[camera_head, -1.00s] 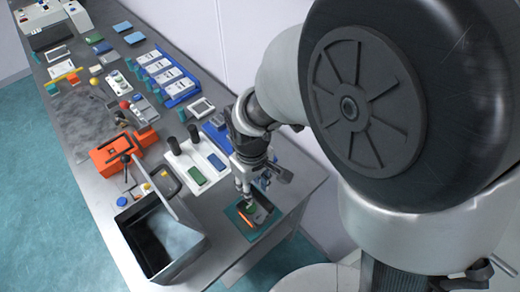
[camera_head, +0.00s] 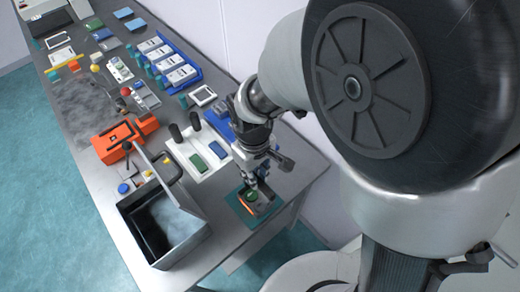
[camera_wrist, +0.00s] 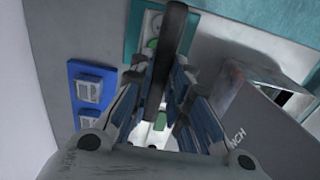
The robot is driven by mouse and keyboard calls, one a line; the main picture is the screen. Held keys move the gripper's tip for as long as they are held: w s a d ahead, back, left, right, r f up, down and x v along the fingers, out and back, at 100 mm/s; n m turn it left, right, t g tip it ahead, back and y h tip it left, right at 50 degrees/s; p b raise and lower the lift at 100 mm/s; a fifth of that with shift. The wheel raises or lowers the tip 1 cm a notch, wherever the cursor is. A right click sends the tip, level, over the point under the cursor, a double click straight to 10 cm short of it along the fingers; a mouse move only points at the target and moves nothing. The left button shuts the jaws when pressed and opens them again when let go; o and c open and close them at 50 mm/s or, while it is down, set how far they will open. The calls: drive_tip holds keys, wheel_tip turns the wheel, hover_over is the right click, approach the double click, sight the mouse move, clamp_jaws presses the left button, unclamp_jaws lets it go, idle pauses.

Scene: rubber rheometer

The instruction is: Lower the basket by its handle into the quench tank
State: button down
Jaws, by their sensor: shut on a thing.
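The basket (camera_head: 262,207) is a small dark holder with orange edges and a green piece in it. It is at the teal mat (camera_head: 235,203) near the table's right end; I cannot tell whether it touches the mat. My gripper (camera_head: 250,182) points down over it. In the wrist view my gripper (camera_wrist: 170,82) is shut on the dark bar-shaped handle (camera_wrist: 170,45), which runs between the fingers. The quench tank (camera_head: 188,246) is a grey box with its lid raised, left of the basket. Its lettered side shows in the wrist view (camera_wrist: 262,118). My fingers partly hide the basket.
A white tray (camera_head: 192,160) with green and blue pieces and black posts lies behind the tank. An orange device (camera_head: 117,141) stands left of it. A blue rack (camera_wrist: 78,72) is left of my gripper. Bare tabletop (camera_head: 218,232) lies between tank and mat.

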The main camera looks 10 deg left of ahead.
drive_tip(key=shift+r, duration=0.2)
drive_tip(key=shift+r+p, duration=1.25)
drive_tip(key=shift+r, duration=0.1)
drive_tip(key=shift+w, duration=0.1)
